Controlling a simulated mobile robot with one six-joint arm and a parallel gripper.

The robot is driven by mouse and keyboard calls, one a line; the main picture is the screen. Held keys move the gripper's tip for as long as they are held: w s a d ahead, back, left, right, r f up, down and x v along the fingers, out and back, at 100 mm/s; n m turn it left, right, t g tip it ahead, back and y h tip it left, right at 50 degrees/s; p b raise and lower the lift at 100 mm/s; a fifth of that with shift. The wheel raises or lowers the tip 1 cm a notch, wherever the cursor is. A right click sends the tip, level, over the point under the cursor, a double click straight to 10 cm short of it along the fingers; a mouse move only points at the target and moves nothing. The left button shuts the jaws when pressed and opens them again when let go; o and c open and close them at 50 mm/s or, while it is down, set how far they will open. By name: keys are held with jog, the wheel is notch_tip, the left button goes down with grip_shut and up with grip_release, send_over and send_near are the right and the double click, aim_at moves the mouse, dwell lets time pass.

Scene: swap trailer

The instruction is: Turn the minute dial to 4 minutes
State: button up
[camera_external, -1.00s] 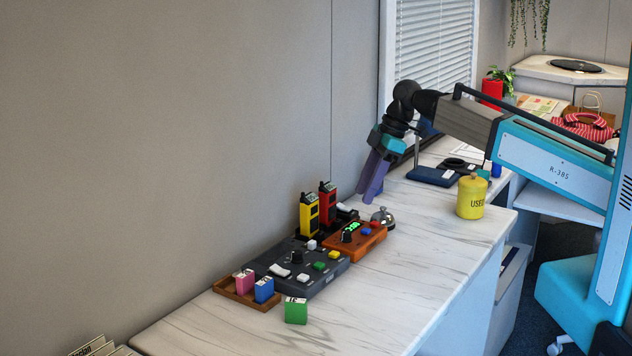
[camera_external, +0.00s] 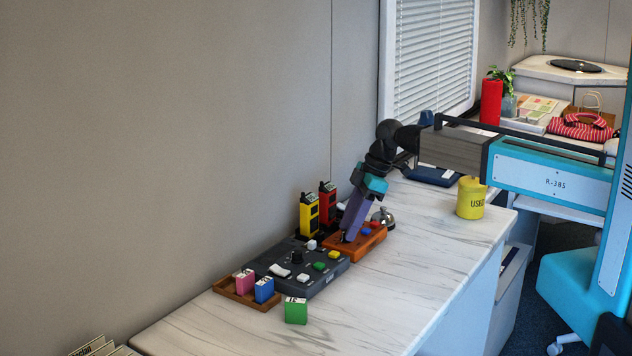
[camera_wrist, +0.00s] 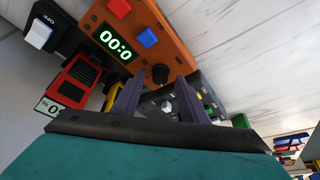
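The orange timer box (camera_external: 372,240) stands on the counter, with a blue and a red button. In the wrist view the orange box (camera_wrist: 168,38) shows a lit green display (camera_wrist: 112,42) whose visible digits read 00:0, and a black dial (camera_wrist: 160,74). My gripper (camera_external: 348,236) points down at the dial end of the box and hides most of the dial in the outside view. In the wrist view my gripper (camera_wrist: 160,80) is open, its two purple fingers apart with the dial between their tips. I cannot tell whether they touch it.
A dark grey panel (camera_external: 318,281) with its own black knob and several buttons sits beside the orange box. A green block (camera_external: 296,311) sits in front; the counter's front is clear.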

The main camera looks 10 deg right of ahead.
jog(key=shift+a+f, duration=0.15)
jog(key=shift+f, duration=0.2)
grip_shut()
jog(key=shift+s+m, duration=0.1)
jog(key=shift+m, duration=0.3)
jog(key=shift+s+m+t+b, duration=0.1)
jog(key=shift+m+t+b, duration=0.45)
jog(key=shift+m, duration=0.55)
jog(key=shift+m+t+h, duration=0.4)
jog(key=shift+m+t, duration=0.25)
jog(key=shift+m, duration=1.25)
